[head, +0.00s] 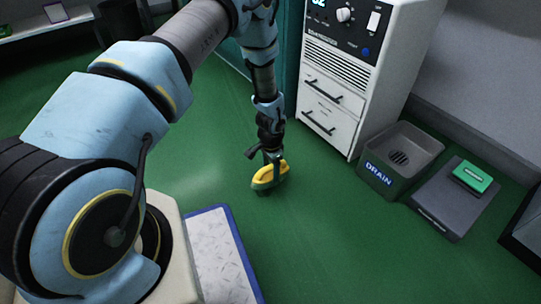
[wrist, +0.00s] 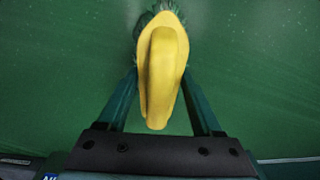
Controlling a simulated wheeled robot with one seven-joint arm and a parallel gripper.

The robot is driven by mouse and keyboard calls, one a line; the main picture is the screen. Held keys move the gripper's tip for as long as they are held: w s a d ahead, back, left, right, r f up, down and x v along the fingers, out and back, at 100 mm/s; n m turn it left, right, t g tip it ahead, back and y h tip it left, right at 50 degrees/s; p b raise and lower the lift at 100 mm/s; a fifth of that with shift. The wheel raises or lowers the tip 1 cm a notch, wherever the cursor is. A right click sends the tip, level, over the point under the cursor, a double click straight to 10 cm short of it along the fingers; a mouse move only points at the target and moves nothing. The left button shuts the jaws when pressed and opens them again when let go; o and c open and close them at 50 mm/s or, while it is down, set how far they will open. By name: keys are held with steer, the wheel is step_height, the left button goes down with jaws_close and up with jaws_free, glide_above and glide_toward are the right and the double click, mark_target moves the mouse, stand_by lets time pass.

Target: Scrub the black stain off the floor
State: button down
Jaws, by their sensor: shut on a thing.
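My gripper (head: 274,160) is shut on a yellow scrub brush (head: 269,176) with dark green bristles, held low over the green floor (head: 190,160). In the wrist view the yellow brush handle (wrist: 161,75) lies between the two green fingers of my gripper (wrist: 160,98), and bristles show past its far end. I cannot tell whether the bristles touch the floor. No black stain shows on the floor in either view; the brush hides the patch right under it.
A white cabinet with drawers (head: 325,105) stands behind the brush. Right of it are a grey drain basin (head: 398,160) and a dark box with a green block (head: 472,177) on top. A blue-edged white mat (head: 220,260) lies front left. Floor around the brush is clear.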

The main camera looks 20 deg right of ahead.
steer(key=shift+r+p, duration=1.7)
steer(key=shift+r, duration=0.85)
